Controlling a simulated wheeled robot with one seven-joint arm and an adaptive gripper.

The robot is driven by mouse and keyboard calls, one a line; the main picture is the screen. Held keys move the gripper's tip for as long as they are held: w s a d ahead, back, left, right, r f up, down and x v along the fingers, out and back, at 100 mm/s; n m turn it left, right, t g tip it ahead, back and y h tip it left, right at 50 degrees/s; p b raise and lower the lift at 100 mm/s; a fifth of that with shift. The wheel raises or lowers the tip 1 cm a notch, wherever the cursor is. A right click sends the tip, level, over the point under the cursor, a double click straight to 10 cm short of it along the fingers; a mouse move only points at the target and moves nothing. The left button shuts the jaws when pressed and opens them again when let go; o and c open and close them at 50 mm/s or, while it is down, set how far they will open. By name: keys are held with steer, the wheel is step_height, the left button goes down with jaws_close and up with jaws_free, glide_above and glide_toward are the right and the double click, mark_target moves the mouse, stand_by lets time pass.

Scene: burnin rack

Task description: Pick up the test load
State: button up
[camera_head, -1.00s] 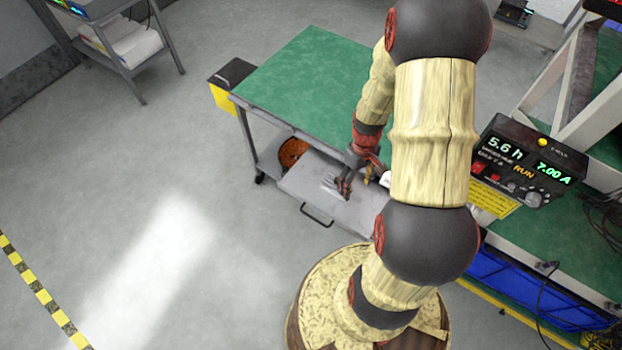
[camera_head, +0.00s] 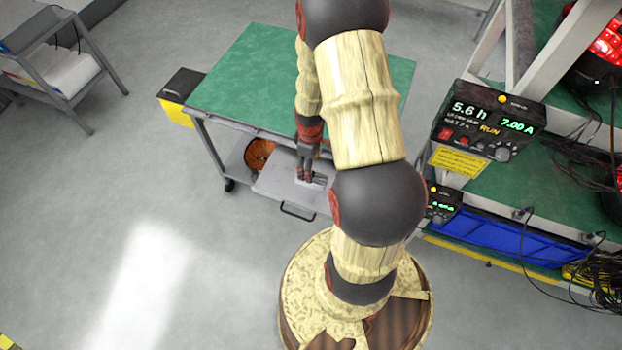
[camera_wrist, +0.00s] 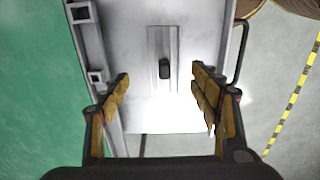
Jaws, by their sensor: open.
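A pale grey, ridged rectangular block with a small dark oblong part on top, which looks like the test load (camera_wrist: 153,47), lies on the light metal drawer (camera_wrist: 112,30) of the cart. In the head view the block (camera_head: 320,179) shows only partly, beside my gripper's fingers. My gripper (camera_wrist: 163,98) is open and empty and points down at the drawer. In the wrist view the block lies ahead of the fingertips, between their lines, and neither finger visibly touches it. In the head view my gripper (camera_head: 304,177) is over the drawer (camera_head: 275,186).
The cart's green top (camera_head: 265,75) stands behind the drawer, and a drawer handle (camera_head: 297,212) sticks out in front. An orange-brown coil (camera_head: 259,154) is left of the drawer. A bench with a lit display unit (camera_head: 487,122) stands right.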

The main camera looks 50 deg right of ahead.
steer(key=f, duration=0.2)
steer(key=f+b, duration=0.1)
steer(key=shift+s+a+f, duration=0.2)
steer(key=shift+s+f, duration=0.2)
steer(key=shift+f, duration=0.4)
steer(key=shift+c, duration=0.8)
steer(key=c, duration=1.3)
